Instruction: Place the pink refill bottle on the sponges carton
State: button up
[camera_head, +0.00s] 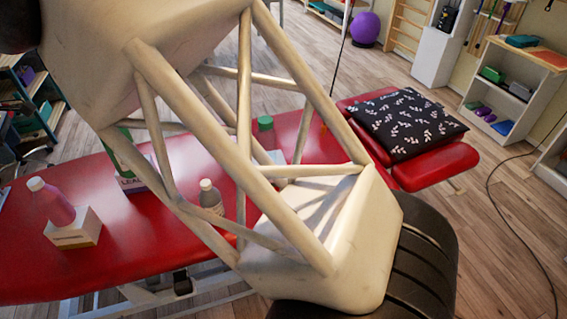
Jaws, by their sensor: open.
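A pink bottle (52,203) with a white cap shows at the left of the head view. It leans left in the picture, and its base overlaps the top of a small white carton (72,237). It appears to rest on the carton's left part, but I cannot tell how firmly. The carton sits on the red padded table (120,262); its printing is too small to read. My gripper is not in view. No finger shows near the bottle; my pale arm link fills the middle of the picture.
Partly behind my arm stand a grey bottle (210,196) with a pale cap, a green-capped container (265,124) and a white-and-green box (125,165). A black patterned cushion (408,122) lies at the table's right end. The red surface before the carton is clear.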

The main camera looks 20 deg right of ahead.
jog(key=s+d+r+m, duration=0.1)
jog(key=d+r+m, duration=0.15)
jog(key=d, duration=0.75)
jog(key=s+d+r+m, duration=0.15)
jog(key=d+r, duration=0.25)
jog(key=d, duration=0.5)
jog(key=s+d+r+m, duration=0.1)
jog(key=d+r+m, duration=0.2)
jog(key=d, duration=0.7)
jog(key=s+d+m+t, duration=0.2)
jog(key=s+d+m, duration=0.5)
jog(key=d, duration=1)
jog(key=s+d+f+m, duration=0.3)
jog(key=s+d, duration=0.5)
jog(key=s, duration=0.4)
jog(key=s+d+f+m, duration=0.3)
jog(key=s+d, duration=0.5)
jog(key=s, duration=0.4)
jog(key=shift+s+d+f+t, duration=0.2)
jog(key=shift+s+f+t, duration=0.05)
jog(key=shift+f+t, duration=0.1)
